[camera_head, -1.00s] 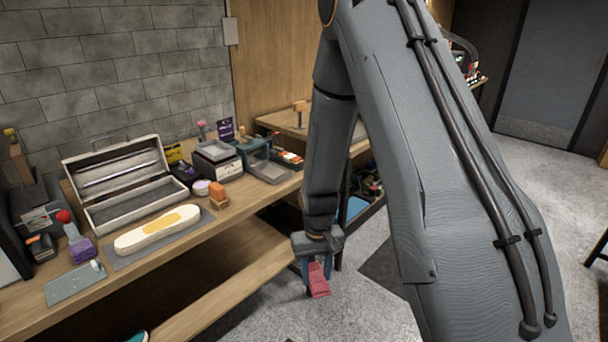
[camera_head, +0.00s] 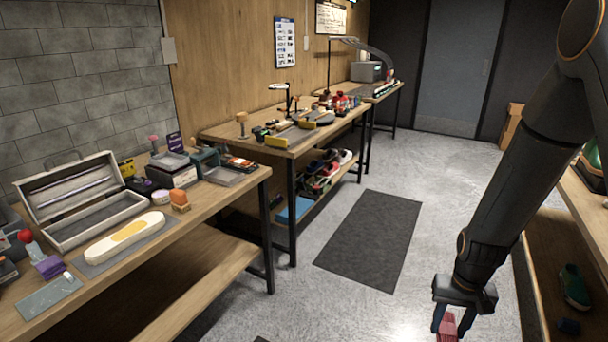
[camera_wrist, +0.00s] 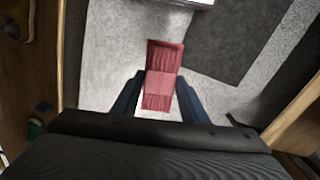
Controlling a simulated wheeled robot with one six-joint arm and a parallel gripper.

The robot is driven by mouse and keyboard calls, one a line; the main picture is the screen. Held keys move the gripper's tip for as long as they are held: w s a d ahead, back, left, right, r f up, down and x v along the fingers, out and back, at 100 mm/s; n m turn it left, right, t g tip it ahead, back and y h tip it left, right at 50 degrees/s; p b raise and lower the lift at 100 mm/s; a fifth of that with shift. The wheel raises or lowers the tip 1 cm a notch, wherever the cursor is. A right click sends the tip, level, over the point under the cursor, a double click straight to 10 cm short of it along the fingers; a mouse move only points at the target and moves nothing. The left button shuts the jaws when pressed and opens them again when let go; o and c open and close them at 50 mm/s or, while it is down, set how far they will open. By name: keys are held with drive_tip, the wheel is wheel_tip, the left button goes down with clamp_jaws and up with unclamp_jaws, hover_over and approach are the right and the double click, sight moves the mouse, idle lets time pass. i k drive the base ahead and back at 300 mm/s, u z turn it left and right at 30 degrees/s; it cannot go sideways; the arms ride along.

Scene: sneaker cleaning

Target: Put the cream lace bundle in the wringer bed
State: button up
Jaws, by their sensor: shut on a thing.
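My gripper (camera_head: 452,318) hangs at the lower right in the head view, over the aisle floor and away from the benches. It is shut on a red, ribbed, block-like bundle (camera_head: 447,327). In the wrist view the red bundle (camera_wrist: 164,62) sits between the two dark fingers and sticks out past their tips. I cannot make out a cream lace bundle in either view. A teal-framed device (camera_head: 206,158), possibly the wringer, stands at the back of the near left bench; its bed cannot be made out clearly.
The left bench (camera_head: 215,205) holds an open grey case (camera_head: 85,205), a cream sole-shaped piece (camera_head: 124,238) and an orange-topped block (camera_head: 179,199). Further benches line the wall behind. A dark mat (camera_head: 372,240) lies on clear floor. Shelving with a green shoe (camera_head: 574,287) stands at right.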

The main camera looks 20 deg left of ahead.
sight(223, 176)
drive_tip(key=u, duration=0.05)
drive_tip(key=i, duration=0.75)
drive_tip(key=u, duration=0.9)
drive_tip(key=i, duration=1.1)
drive_tip(key=u, duration=0.8)
